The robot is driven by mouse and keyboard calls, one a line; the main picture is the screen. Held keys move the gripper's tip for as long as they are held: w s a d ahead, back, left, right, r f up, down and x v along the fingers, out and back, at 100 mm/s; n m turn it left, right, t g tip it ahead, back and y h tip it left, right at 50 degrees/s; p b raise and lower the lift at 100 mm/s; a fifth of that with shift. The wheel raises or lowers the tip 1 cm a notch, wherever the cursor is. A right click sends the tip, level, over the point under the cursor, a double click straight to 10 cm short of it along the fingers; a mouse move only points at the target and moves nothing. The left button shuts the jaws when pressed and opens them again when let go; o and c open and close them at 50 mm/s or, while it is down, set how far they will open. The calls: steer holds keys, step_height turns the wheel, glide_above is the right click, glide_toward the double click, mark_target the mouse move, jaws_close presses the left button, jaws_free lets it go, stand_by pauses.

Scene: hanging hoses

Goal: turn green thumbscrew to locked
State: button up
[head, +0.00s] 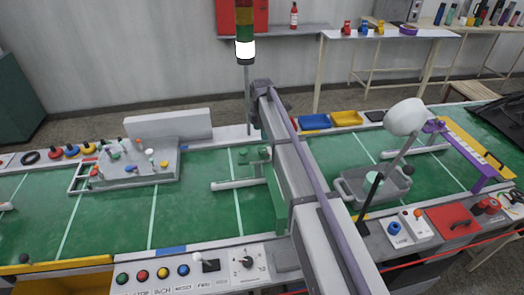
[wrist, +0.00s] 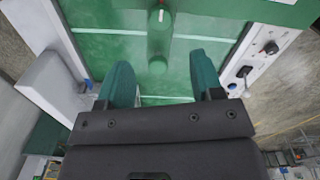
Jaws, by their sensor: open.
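In the wrist view, a green round knob (wrist: 160,16) with a small white and red mark stands at the top centre; it looks like the green thumbscrew. A smaller green round end (wrist: 158,65) lies below it, nearer my gripper. My gripper (wrist: 162,84) is open, its two green fingers apart with nothing between them. The knob is beyond the fingertips, roughly in line with the gap. In the head view, green fittings (head: 254,153) show beside a green upright plate (head: 276,187); which is the thumbscrew I cannot tell. My gripper cannot be made out there.
A control panel (head: 205,272) with coloured buttons runs along the front. A grey fixture (head: 137,162) with coloured knobs stands left, and a grey bin (head: 372,187) right. A signal tower (head: 245,40) stands behind.

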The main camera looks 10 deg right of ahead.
mark_target(262, 150)
step_height(262, 150, down, 10)
steer(key=b, duration=0.9)
steer(key=shift+f, duration=0.1)
steer(key=c, duration=0.9)
